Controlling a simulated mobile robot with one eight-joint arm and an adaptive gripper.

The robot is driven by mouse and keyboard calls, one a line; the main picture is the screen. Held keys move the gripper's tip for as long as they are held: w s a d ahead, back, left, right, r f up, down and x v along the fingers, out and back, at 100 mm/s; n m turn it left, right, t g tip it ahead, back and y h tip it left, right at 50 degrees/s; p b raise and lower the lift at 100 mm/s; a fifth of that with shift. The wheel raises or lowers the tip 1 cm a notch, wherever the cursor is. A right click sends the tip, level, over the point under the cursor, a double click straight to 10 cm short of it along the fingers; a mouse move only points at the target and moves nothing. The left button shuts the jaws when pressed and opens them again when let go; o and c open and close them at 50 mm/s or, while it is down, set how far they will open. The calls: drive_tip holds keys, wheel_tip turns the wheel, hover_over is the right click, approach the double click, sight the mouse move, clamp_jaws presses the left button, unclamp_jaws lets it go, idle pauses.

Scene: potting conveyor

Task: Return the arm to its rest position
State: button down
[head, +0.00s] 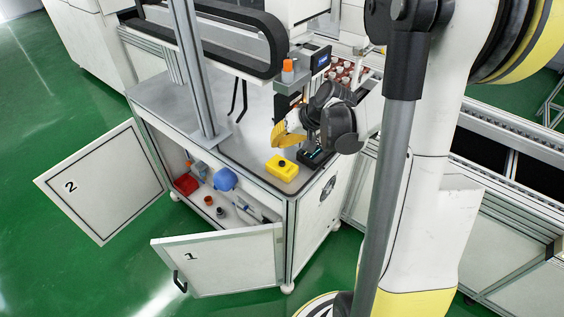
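My arm reaches in from the right, and its dark wrist is over the right end of the grey worktop (160,98). My gripper (284,138) is at the wrist's left side, above the worktop. A yellow angular part shows at its end. I cannot tell whether that is part of the gripper or something in it, and the fingers are not clear. A yellow box with a black button (282,168) stands on the worktop just below, apart from the gripper as far as I can see. A small black device (312,158) is beside it, partly under my wrist.
The cabinet below has its doors marked 1 (220,262) and 2 (100,185) standing open. Inside are a red bin (186,184), a blue item (225,179) and small parts. An orange-capped bottle (288,71) and a display (320,60) stand behind the gripper. A conveyor (520,190) is at right.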

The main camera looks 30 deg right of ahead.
idle(0.3)
drive_tip(key=s+a+r+n+h, duration=0.1)
drive_tip(key=s+a+r+n, duration=0.1)
drive_tip(key=s+a+r, duration=0.3)
drive_tip(key=s+a+r+n+h+b, duration=0.1)
drive_tip(key=s+a+r+h, duration=0.1)
drive_tip(key=s+a+r, duration=0.3)
drive_tip(key=shift+s+a+n+t, duration=0.35)
drive_tip(key=shift+s+a, duration=2.05)
drive_tip(key=shift+s, duration=1.95)
